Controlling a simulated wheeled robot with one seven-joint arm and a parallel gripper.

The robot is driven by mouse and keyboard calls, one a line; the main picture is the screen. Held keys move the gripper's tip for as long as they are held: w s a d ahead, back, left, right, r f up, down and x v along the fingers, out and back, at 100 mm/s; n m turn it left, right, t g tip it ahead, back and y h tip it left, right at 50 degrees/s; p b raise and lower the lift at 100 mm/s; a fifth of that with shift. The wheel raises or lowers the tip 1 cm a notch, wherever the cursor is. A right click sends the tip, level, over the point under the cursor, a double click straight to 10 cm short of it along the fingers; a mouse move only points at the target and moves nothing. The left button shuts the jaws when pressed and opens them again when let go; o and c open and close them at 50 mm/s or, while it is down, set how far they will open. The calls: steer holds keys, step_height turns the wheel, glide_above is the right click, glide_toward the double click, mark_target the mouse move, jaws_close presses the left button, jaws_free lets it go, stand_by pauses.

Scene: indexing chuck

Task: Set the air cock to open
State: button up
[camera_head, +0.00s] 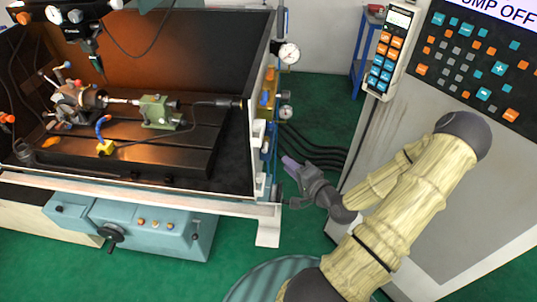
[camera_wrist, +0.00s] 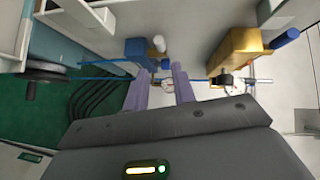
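My gripper (camera_head: 291,164) is beside the right side of the machine enclosure, in front of its air fittings. In the wrist view its two lilac fingers (camera_wrist: 161,88) stand apart with a gap between them. A small round gauge-like part shows in that gap, farther off. A thin blue air line (camera_wrist: 105,77) runs across behind the fingers. To their right, a small dark fitting with a pale end (camera_wrist: 228,80) sits on the line below a brass-coloured block (camera_wrist: 240,52); it may be the air cock, but its handle position is unclear. The fingers hold nothing visible.
A blue block (camera_wrist: 138,50) stands just beyond the fingers. Gauges (camera_head: 289,53) are mounted on the enclosure's side. Black hoses (camera_head: 318,155) run low beside it. A grey control cabinet (camera_head: 405,135) stands to the right, close to my arm. Green floor lies between.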

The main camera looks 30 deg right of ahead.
mark_target(265, 148)
steer(key=p+x, duration=0.2)
steer(key=x, duration=0.9)
steer(key=shift+c, duration=0.5)
jaws_close()
